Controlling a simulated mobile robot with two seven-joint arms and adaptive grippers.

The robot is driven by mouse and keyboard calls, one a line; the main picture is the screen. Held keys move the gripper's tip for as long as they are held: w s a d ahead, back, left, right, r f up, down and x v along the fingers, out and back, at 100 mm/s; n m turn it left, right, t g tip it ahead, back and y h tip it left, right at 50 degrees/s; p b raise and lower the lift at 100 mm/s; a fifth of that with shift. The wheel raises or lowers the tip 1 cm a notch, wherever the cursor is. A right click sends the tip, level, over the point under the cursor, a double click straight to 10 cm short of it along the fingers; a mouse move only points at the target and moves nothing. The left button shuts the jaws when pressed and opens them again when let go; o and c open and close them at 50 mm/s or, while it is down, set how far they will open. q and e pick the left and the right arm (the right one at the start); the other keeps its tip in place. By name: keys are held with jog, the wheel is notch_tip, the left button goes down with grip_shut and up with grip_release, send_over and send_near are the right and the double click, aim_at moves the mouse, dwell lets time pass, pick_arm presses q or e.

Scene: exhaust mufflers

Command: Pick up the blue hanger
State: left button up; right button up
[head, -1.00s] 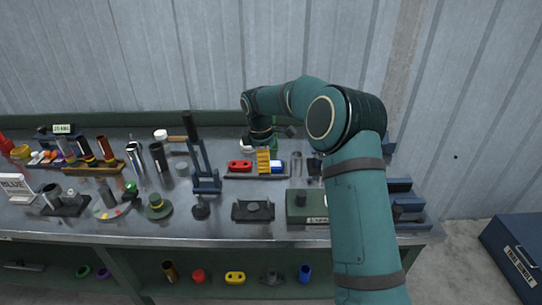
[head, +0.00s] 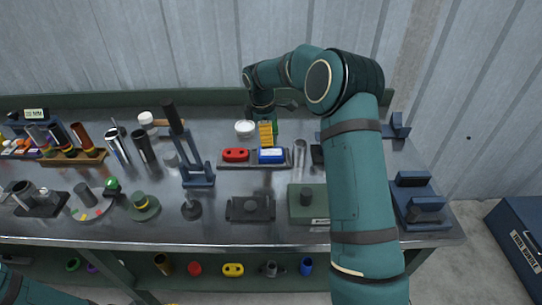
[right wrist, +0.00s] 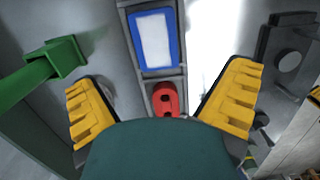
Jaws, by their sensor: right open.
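A blue rectangular block with a pale top (head: 272,156), which I take for the blue hanger, sits in the right part of a dark tray on the workbench. A red two-holed hanger (head: 235,155) lies to its left in the same tray. My right gripper (head: 265,133) appears just behind and above the blue block, with yellow fingers, open and empty. In the right wrist view the blue block (right wrist: 153,40) and the red hanger (right wrist: 165,99) show between the spread yellow fingers (right wrist: 163,82). My left gripper is out of view; only part of my left arm shows at bottom left.
A tall dark-blue stand (head: 197,176) rises left of the tray. A white round piece (head: 245,128) lies behind it, and a clear cylinder (head: 300,152) stands to its right. A green box (head: 308,203) is in front. A green piece (right wrist: 55,58) shows beside the gripper.

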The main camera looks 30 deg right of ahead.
aim_at(271, 152)
jog(key=f, duration=0.3)
jog(key=shift+d+f, duration=0.25)
jog(key=f, duration=0.1)
jog(key=f+b, duration=0.1)
jog(key=f, duration=0.3)
jog(key=shift+d+f+b, duration=0.1)
jog(key=shift+d+b, duration=0.25)
jog(key=c, duration=1.2)
